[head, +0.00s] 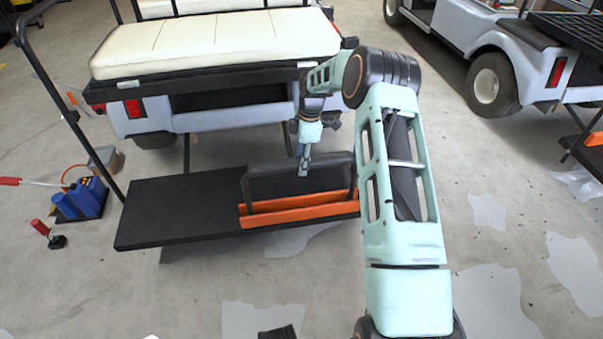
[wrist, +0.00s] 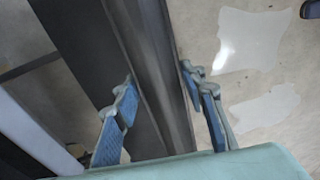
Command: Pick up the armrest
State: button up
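The fingers are spread, and firm contact with both sides is not visible.
The orange trough (head: 300,209) lies on the black platform (head: 170,208). A cream cart seat (head: 215,42) is behind. The front floor is mostly clear.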

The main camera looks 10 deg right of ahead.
grip_shut()
jog(key=shift+r, duration=0.1)
